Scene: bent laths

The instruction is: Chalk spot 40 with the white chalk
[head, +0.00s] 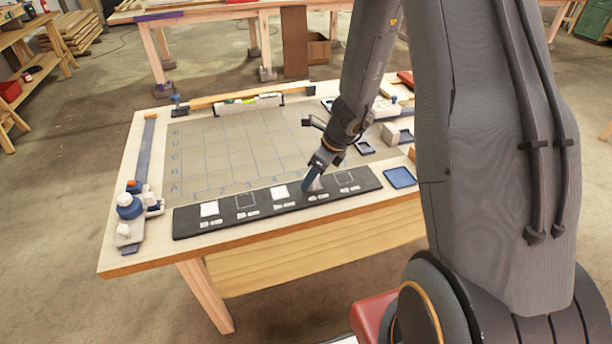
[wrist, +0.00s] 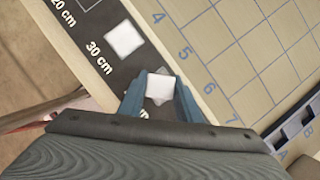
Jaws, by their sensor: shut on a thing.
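My gripper (head: 313,182) is low over the black strip (head: 263,199) along the table's front, at its fourth spot. In the wrist view my blue fingers (wrist: 160,95) are shut on a white block, the white chalk (wrist: 159,87). A greyish patch shows just below the chalk; I cannot tell whether the chalk touches the strip. Spot 40 and its label are mostly hidden by my gripper. Beside it is the white square at 30 cm (wrist: 124,38); it also shows in the head view (head: 280,192).
The first spot is a white square (head: 209,209); the second (head: 245,201) and fifth (head: 344,178) are outlines. A gridded board (head: 235,150) lies behind. A blue tray (head: 400,178) is at right, a blue-and-white tool (head: 130,206) at left, a level (head: 250,104) at the back.

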